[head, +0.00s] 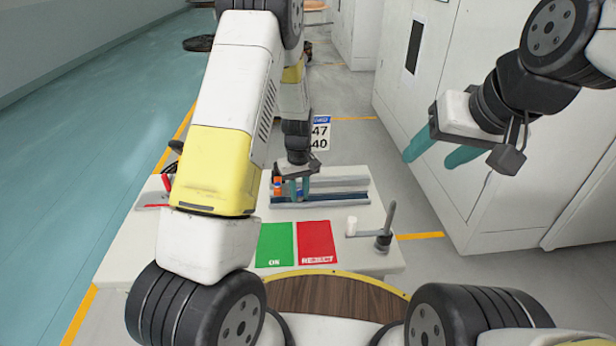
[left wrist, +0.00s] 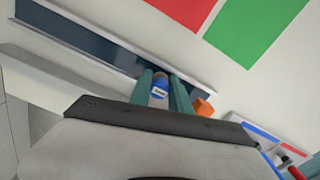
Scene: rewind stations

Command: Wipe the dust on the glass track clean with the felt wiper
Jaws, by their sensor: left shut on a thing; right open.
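The glass track (head: 335,197) is a long dark blue strip between pale rails on the white table. It also crosses the upper left of the left wrist view (left wrist: 90,42). My left gripper (head: 299,187) is low at the track's left end. Its teal fingers are shut on a small grey cylinder with a blue, lettered band, which appears to be the felt wiper (left wrist: 160,88). Its lower part and any contact with the glass are hidden. I cannot make out dust on the track. My right gripper (head: 430,153) is open and empty, raised to the right of the table.
An orange piece (left wrist: 204,107) sits close beside a left finger. Green (head: 275,245) and red "REJECT" (head: 316,242) mats lie in front of the track. Grey cabinets (head: 440,80) border the right.

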